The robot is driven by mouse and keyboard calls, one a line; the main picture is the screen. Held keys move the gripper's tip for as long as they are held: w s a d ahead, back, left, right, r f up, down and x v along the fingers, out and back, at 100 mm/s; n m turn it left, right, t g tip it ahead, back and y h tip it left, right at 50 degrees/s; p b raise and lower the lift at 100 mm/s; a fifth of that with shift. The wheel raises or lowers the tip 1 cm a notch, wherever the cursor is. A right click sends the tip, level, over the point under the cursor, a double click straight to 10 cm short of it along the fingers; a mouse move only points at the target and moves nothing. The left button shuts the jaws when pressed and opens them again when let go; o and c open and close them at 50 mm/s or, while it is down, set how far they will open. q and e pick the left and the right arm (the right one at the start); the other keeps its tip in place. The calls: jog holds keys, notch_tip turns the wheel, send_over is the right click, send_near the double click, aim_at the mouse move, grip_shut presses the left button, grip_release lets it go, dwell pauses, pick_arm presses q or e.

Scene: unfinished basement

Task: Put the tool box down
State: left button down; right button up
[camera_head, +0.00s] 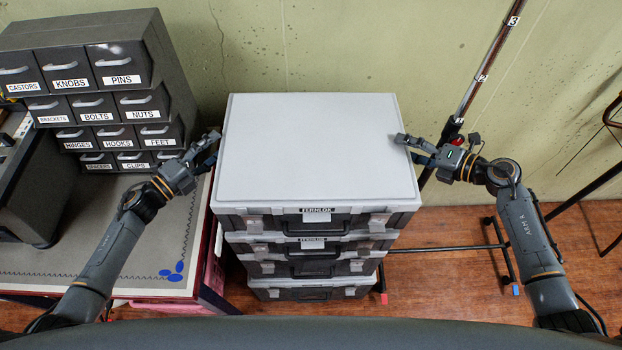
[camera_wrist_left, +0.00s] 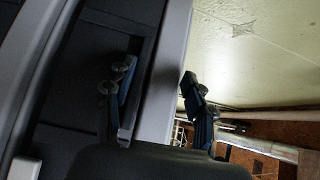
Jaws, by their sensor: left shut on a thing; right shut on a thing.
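The tool box (camera_head: 318,150) is a wide case with a pale grey lid, a dark front, two latches, a handle and a FERNLOK label. It is level above a stack of similar cases (camera_head: 310,268) in the head view; whether it touches the case below cannot be told. My left gripper (camera_head: 209,150) is shut on its left side, and my right gripper (camera_head: 410,148) is shut on its right side. In the left wrist view, the left gripper's fingers (camera_wrist_left: 155,88) straddle the box's pale edge (camera_wrist_left: 166,75). The far fingertips are partly hidden.
A dark drawer cabinet (camera_head: 85,80) with labelled drawers stands on a grey-topped workbench (camera_head: 130,225) at the left, close to my left arm. A wall is behind the stack. A pole (camera_head: 490,65) and a wheeled stand (camera_head: 498,255) are at the right. Wooden floor shows beyond.

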pick_arm(q)
jog(key=shift+d+h, duration=0.3)
jog(key=shift+d, duration=0.05)
pick_arm(e)
jog(key=shift+a, duration=0.3)
pick_arm(q)
jog(key=c, duration=0.8)
grip_release()
jog(key=shift+f, duration=0.25)
jog(key=shift+c, duration=0.2)
pick_arm(e)
jog(key=o, duration=1.5)
jog(key=shift+f, duration=0.3)
jog(key=shift+c, duration=0.2)
pick_arm(q)
jog(key=o, duration=0.4)
jog(key=shift+s+a, duration=0.1)
jog(key=shift+c, duration=0.2)
pick_arm(e)
jog(key=o, duration=0.4)
jog(key=shift+s, duration=0.1)
jog(key=shift+c, duration=0.2)
jog(key=shift+s+d+r, duration=0.15)
pick_arm(q)
jog(key=shift+s+a+r, duration=0.1)
jog(key=shift+r, duration=0.05)
pick_arm(e)
jog(key=shift+d, duration=0.1)
